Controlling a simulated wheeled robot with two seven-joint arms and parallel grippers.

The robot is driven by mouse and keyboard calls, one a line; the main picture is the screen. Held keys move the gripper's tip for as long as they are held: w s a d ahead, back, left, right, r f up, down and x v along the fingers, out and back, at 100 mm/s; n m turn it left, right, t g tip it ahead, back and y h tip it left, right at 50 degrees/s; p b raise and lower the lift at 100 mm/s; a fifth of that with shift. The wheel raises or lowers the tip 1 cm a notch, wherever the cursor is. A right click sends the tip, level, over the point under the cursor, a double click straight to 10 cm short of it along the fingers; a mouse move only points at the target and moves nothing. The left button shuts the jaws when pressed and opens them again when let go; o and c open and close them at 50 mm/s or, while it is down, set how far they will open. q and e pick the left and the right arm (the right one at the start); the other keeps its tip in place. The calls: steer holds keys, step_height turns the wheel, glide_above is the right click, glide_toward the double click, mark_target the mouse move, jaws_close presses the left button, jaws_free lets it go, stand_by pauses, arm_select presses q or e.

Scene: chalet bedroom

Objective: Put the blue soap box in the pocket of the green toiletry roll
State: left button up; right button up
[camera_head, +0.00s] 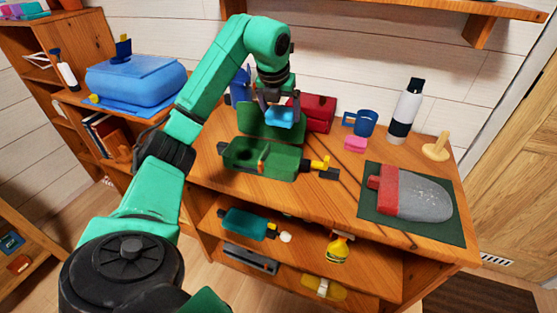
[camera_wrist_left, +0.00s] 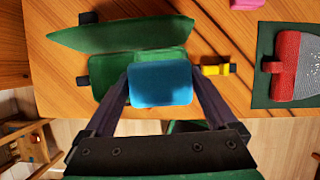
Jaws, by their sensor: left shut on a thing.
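The blue soap box (camera_head: 279,117) is held between the fingers of my left gripper (camera_head: 277,101), above the table. In the left wrist view the soap box (camera_wrist_left: 161,84) sits between the two dark fingertips of my left gripper (camera_wrist_left: 161,88). The green toiletry roll (camera_head: 262,158) lies on the table with its flap standing up behind. It also shows in the left wrist view (camera_wrist_left: 120,38), beyond and partly hidden by the soap box. Its pocket is partly covered from view there. My right gripper does not show.
A red box (camera_head: 318,113), a blue mug (camera_head: 360,123), a pink block (camera_head: 355,144) and a white-and-black bottle (camera_head: 404,110) stand behind and right. A red-and-grey item (camera_head: 414,197) lies on a dark green mat (camera_head: 370,209) at right.

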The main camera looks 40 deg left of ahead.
arm_select(q)
glide_above(282, 163)
steer(key=s, duration=0.1)
step_height(282, 163, down, 7)
steer(key=f, duration=0.8)
steer(key=shift+s+d+f, duration=0.25)
steer(key=shift+d+f, duration=0.05)
steer(key=shift+f, duration=0.35)
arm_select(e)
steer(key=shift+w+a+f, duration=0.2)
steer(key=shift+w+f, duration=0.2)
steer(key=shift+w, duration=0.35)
arm_select(q)
steer(key=shift+b, duration=0.3)
steer(key=o, duration=1.1)
steer(key=shift+f, duration=0.1)
steer(key=shift+c, duration=0.2)
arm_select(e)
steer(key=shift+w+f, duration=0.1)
